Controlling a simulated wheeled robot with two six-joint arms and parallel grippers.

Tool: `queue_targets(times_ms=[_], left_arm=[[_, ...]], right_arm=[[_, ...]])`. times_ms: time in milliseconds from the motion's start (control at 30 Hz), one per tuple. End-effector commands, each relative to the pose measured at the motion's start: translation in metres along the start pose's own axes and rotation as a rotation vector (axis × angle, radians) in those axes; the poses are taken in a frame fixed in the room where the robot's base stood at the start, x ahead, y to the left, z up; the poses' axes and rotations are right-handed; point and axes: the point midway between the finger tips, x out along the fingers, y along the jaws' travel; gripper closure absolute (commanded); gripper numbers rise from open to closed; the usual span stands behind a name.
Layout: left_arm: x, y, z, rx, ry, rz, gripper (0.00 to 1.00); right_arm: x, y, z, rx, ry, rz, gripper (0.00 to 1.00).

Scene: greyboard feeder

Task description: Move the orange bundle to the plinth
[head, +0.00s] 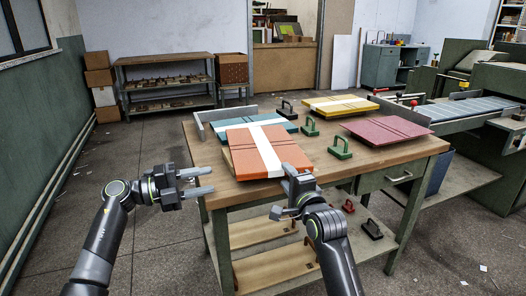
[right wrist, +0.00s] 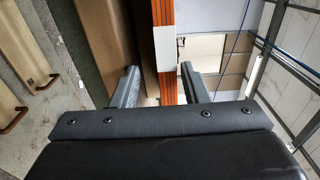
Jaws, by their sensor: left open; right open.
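The orange bundle (head: 244,151) is a flat stack with a white band across it, lying at the near left part of the wooden table. In the right wrist view its orange edge (right wrist: 163,15) and white band lie in line with the gap between the fingers. My right gripper (head: 291,172) is open at the bundle's near right edge; it also shows in the right wrist view (right wrist: 158,85). My left gripper (head: 212,181) is open and empty, left of the table's near left corner. I cannot tell which thing is the plinth.
A teal bundle (head: 229,130) lies behind the orange one. A yellow bundle (head: 340,104) and a plum bundle (head: 388,132) lie farther right. Green handled blocks (head: 341,149) stand between them. The tabletop (head: 390,164) is bare along its near right edge. A feeder machine (head: 470,108) stands at right.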

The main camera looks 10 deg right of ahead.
Motion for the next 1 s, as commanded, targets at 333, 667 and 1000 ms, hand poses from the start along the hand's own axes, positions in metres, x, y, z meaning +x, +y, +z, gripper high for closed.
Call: queue_targets(times_ms=[333, 667, 1000], left_arm=[[0.000, -0.001, 0.000, 0.001, 0.000, -0.002, 0.59], [0.000, -0.002, 0.000, 0.002, 0.000, -0.002, 0.59], [0.000, -0.002, 0.000, 0.002, 0.000, -0.002, 0.59]], right_arm=[[-0.050, 0.001, 0.002, 0.003, -0.002, 0.000, 0.59], [-0.101, 0.002, 0.003, 0.000, -0.002, 0.002, 0.59], [-0.115, 0.002, 0.004, -0.001, -0.004, 0.003, 0.59]])
